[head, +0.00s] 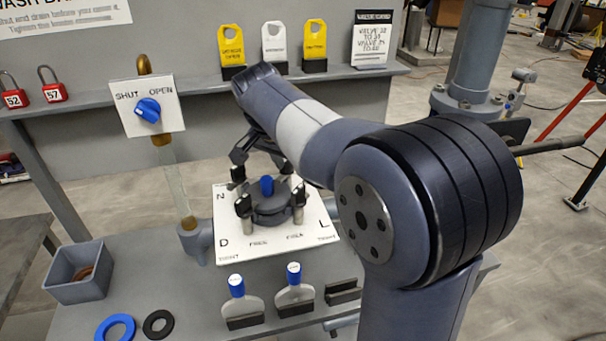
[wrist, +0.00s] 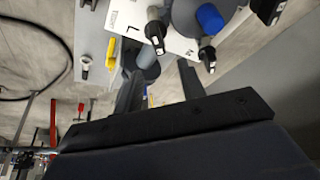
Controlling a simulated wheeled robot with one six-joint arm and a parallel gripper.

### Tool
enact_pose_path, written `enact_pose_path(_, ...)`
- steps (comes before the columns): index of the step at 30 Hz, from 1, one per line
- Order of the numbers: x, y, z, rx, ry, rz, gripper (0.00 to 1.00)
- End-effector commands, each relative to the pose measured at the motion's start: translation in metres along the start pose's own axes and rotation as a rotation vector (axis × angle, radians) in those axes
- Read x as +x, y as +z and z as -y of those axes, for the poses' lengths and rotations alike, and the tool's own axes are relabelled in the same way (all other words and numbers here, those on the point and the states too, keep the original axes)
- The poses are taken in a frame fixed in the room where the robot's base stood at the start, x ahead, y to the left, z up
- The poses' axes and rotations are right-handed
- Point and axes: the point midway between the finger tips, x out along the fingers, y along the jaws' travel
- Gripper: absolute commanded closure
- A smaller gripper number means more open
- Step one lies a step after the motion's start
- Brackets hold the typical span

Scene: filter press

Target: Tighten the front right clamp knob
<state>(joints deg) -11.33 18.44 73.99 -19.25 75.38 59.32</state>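The filter press (head: 271,207) is a dark round body on a white lettered plate (head: 228,247), with a blue cap (head: 267,185) in its middle. Dark clamp knobs with pale ends stand around it. The front right clamp knob (head: 298,194) stands at the body's right side, and the front left knob (head: 243,205) at its left. My gripper (head: 256,152) is above the back left of the press, partly hidden by my arm. In the wrist view its two fingers (wrist: 160,75) are apart with nothing held between them.
A SHUT/OPEN valve panel (head: 146,105) with a blue handle stands left. Tags (head: 273,45) and red padlocks (head: 55,92) are on the back shelf. A grey bin (head: 78,285), rings (head: 115,328) and two blue-topped scrapers (head: 238,300) are at the front of the bench.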

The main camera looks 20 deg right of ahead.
Motion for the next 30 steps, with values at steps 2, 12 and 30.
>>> enact_pose_path(2,0.009,0.0,-0.001,0.0,0.004,0.002,0.62)
enact_pose_path(12,0.072,0.0,-0.002,-0.002,0.005,0.004,0.62)
enact_pose_path(30,0.105,0.001,-0.001,-0.001,0.001,0.001,0.62)
